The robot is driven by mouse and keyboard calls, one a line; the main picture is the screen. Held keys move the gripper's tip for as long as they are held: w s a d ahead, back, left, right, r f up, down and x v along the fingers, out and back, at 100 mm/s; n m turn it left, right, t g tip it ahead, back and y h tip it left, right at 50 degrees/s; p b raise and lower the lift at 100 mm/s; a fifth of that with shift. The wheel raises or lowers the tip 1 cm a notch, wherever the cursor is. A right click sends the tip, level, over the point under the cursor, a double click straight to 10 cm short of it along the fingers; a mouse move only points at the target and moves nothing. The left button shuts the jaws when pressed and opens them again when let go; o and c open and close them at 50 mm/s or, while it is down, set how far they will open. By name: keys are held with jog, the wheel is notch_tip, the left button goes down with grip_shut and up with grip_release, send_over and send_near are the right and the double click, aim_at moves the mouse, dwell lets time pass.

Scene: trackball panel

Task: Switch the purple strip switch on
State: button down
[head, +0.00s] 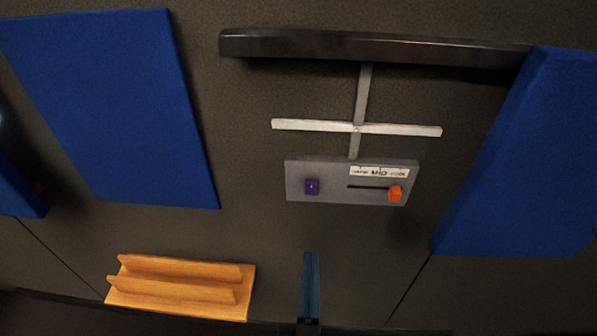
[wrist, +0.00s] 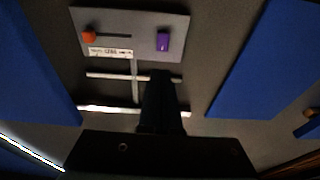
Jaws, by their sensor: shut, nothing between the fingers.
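The purple strip switch (head: 312,187) is a small upright block on the left of a grey panel (head: 340,195). It has a small pale mark, and I cannot tell its on or off state.
An orange slider knob (head: 396,194) sits at the right end of a slot under a label reading MID. A pale cross-shaped bracket (head: 357,127) and dark bar (head: 375,45) are above. Blue panels (head: 120,110) flank both sides. A wooden rack (head: 180,282) is lower left.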

aim_at(311, 186)
jog(key=shift+s+a+r+p, duration=0.1)
jog(key=shift+s+a+p, duration=0.05)
jog(key=shift+s+p, duration=0.3)
jog(key=shift+s+a+p, duration=0.15)
jog(key=shift+s+p, duration=0.2)
jog(key=shift+s, duration=0.2)
jog(key=shift+w, duration=0.1)
jog(key=x, duration=0.7)
jog(key=p+x, duration=0.1)
jog(key=x, duration=0.6)
jog(key=shift+f, duration=0.25)
